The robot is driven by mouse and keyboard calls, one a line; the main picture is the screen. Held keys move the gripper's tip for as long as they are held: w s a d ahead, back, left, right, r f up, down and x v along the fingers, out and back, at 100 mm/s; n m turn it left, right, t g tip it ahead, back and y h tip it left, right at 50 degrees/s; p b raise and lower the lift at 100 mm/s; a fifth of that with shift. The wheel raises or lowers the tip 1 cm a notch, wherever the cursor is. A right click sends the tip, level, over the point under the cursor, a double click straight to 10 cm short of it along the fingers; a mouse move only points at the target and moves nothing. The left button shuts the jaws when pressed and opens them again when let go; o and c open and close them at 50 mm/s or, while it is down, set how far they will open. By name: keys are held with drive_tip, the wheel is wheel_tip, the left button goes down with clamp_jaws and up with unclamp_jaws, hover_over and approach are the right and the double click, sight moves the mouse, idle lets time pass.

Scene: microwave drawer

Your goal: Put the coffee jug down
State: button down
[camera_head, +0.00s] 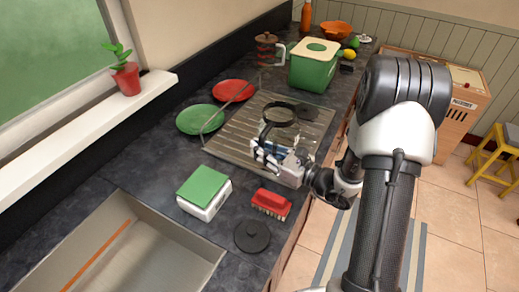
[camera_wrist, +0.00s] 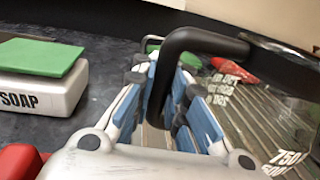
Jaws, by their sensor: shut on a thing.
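The coffee jug (camera_head: 281,115) is clear glass with a black rim and black handle, over the ridged metal draining board (camera_head: 225,143). In the wrist view its glass side (camera_wrist: 262,112) shows white volume markings. My gripper (camera_head: 268,152) is at the jug's near side. In the wrist view the blue-padded fingers of my gripper (camera_wrist: 165,100) are shut around the black handle (camera_wrist: 168,72). The jug looks roughly upright. I cannot tell whether its base touches the board; the base is hard to see.
Green (camera_head: 200,119) and red (camera_head: 233,90) plates stand left of the board. A green container (camera_head: 312,70) and a French press (camera_head: 267,49) are behind. A soap box with a green sponge (camera_head: 204,187), red brush (camera_head: 270,203), black lid (camera_head: 252,236) and sink (camera_head: 130,250) are nearer.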

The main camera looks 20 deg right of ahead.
drive_tip(key=shift+f, duration=0.1)
drive_tip(key=c, duration=2.1)
unclamp_jaws()
drive_tip(key=shift+f, duration=0.1)
drive_tip(key=o, duration=0.5)
drive_tip(key=shift+r, duration=0.2)
